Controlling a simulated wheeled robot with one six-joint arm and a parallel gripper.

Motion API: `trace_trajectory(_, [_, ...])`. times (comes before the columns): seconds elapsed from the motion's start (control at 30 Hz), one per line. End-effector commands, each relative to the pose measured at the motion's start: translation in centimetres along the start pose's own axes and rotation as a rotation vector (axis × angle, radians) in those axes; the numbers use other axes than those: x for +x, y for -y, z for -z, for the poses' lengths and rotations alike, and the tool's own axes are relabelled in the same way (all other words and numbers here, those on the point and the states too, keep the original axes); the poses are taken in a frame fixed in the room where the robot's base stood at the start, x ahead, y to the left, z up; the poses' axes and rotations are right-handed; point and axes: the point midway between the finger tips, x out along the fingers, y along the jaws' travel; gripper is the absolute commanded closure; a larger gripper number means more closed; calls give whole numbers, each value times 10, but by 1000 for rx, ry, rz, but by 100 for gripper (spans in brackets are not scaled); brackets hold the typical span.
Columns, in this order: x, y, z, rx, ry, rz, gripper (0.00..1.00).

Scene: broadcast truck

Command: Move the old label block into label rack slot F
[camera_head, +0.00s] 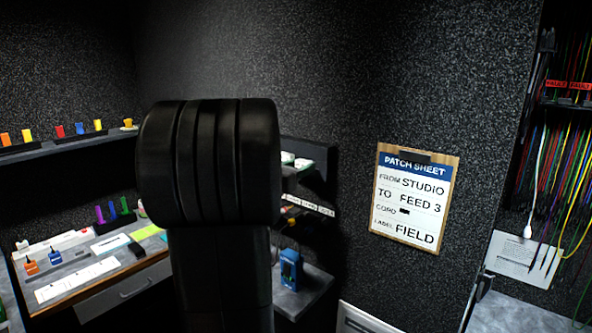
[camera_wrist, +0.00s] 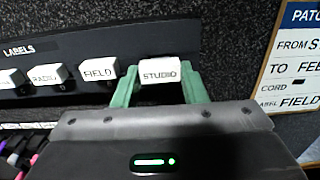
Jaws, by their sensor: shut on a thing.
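In the wrist view, my gripper (camera_wrist: 160,84) has its two green fingers shut on a white label block reading STUDIO (camera_wrist: 160,72). The block is in front of the right part of the dark label rack (camera_wrist: 130,40), which is headed LABELS. I cannot tell whether it touches the rack. Left of it, apart, sit the FIELD block (camera_wrist: 98,70) and the RADIO block (camera_wrist: 46,76). No slot letter F is legible. In the head view my dark arm hides the gripper, and small white labels (camera_head: 308,205) show to its right.
A patch sheet (camera_head: 414,198) on the wall reads FROM STUDIO, TO FEED 3, LABEL FIELD. A blue device (camera_head: 291,268) stands on a grey surface below the rack. A desk with coloured items (camera_head: 75,280) is at left. Coloured cables (camera_head: 570,170) hang at right.

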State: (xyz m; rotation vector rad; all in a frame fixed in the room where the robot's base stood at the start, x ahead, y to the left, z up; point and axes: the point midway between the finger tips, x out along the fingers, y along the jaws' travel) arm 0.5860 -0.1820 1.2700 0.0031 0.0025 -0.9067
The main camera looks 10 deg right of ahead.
Motion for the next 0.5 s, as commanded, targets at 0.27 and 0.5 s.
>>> trace_trajectory(0.27, [7,0,0,0,0,0,98])
trace_trajectory(0.5, [13,0,0,1,1,1,98])
